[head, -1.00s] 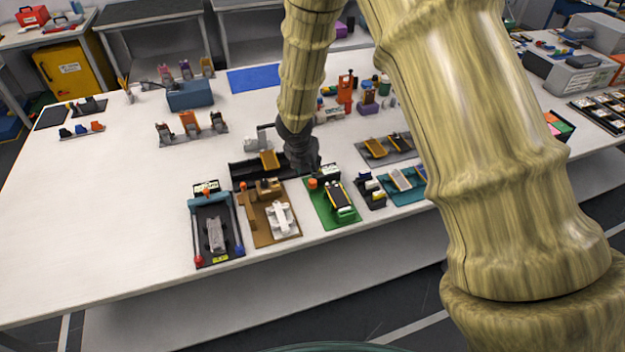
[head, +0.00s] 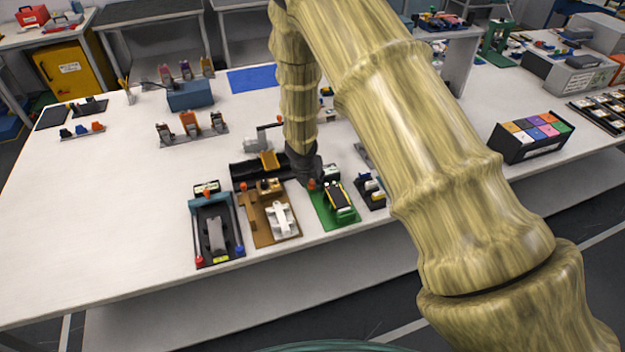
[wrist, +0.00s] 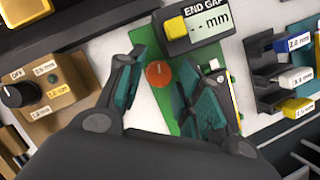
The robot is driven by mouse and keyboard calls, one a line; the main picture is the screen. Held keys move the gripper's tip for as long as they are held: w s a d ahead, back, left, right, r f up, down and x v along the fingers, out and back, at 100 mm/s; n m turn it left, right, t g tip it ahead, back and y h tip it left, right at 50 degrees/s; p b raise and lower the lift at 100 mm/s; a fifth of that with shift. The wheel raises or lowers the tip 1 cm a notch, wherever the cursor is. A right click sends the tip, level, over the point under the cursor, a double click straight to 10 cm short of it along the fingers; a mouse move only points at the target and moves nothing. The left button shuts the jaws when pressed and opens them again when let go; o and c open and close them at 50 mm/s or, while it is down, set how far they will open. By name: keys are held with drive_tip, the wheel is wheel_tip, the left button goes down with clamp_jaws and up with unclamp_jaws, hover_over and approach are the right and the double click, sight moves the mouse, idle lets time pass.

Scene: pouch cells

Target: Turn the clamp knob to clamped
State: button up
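A round orange-red knob (wrist: 158,73) with a small mark on its top sits on a green board (wrist: 150,40) in the wrist view. It carries no readable label, so I cannot tell its setting. In the head view the knob (head: 312,184) shows small, just below my gripper (head: 307,178). The right finger hides part of the green board.
An "END GAP" display (wrist: 212,22) with a yellow button stands close beyond the knob. A tan box (wrist: 58,82) with a black knob (wrist: 18,95) is at left. A rack (wrist: 285,75) with blue, white and yellow tabs is at right.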

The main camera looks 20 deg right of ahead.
drive_tip(key=shift+w+d+f, duration=0.1)
drive_tip(key=shift+f, duration=0.25)
drive_tip(key=c, duration=0.7)
drive_tip(key=shift+r+m+p, duration=0.25)
drive_tip(key=shift+m+p, duration=0.05)
drive_tip(key=shift+p, duration=0.75)
drive_tip(key=shift+w+m+h+p, duration=0.1)
drive_tip(key=shift+m+h+p, duration=0.3)
drive_tip(key=shift+m+p, duration=0.6)
drive_tip(key=shift+f+m+g+h+p, duration=0.25)
drive_tip(key=shift+m+g+p, duration=0.3)
drive_tip(key=shift+m, duration=0.35)
